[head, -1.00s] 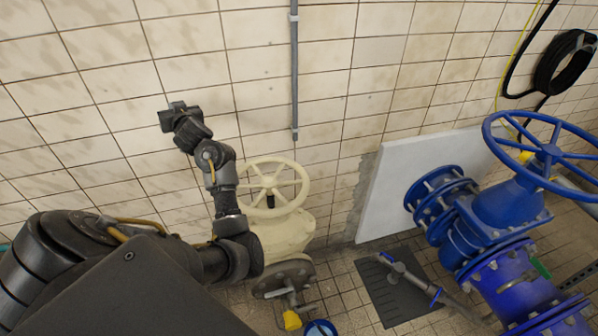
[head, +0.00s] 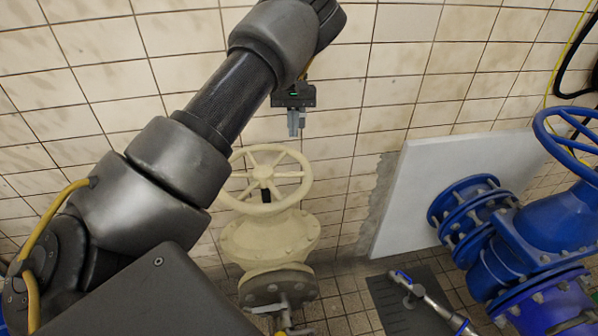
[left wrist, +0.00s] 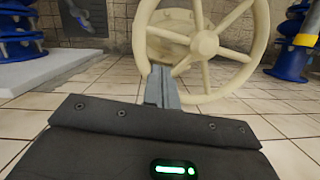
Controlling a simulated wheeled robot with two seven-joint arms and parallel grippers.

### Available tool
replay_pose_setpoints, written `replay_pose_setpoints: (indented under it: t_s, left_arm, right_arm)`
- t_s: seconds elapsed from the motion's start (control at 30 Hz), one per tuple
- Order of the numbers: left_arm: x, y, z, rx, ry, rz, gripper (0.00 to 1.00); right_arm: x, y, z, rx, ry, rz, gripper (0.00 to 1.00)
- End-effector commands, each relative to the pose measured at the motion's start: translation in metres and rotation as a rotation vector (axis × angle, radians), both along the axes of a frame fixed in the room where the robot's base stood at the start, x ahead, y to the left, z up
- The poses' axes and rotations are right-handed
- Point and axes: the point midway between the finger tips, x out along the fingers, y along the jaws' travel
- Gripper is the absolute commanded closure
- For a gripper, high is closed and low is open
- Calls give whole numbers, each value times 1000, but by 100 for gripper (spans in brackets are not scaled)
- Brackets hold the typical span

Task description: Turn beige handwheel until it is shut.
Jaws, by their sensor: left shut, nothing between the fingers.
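The beige handwheel (head: 303,178) sits on top of a beige valve body (head: 270,238) near the tiled wall. It also shows in the left wrist view (left wrist: 205,42), with its spokes and hub facing me. My left gripper (head: 296,130) points down, shut and empty, above the right rear part of the wheel rim in the head view. In the left wrist view its closed fingers (left wrist: 160,85) overlap the wheel's lower left rim. I cannot tell whether they touch it. My left arm covers the left edge of the wheel in the head view. My right gripper is not in view.
A blue valve (head: 530,240) with a blue handwheel (head: 580,130) stands at the right. A dark floor plate (head: 400,310) lies in front. The tiled wall (head: 400,60) is close behind the beige wheel.

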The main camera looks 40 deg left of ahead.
Motion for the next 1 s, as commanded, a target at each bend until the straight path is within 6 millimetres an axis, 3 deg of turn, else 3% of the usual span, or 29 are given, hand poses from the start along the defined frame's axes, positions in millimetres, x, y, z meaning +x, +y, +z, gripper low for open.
replay_pose_setpoints:
  t_s: [0.27,0.73,1.0]
  left_arm:
    - [1,-6,0,-13,-5,-32,100]
    - [-13,-15,-70,-12,-2,-25,100]
    - [-16,-18,-93,-11,-5,-25,100]
  right_arm:
    - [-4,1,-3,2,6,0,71]
    - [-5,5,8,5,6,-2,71]
    - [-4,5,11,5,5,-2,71]
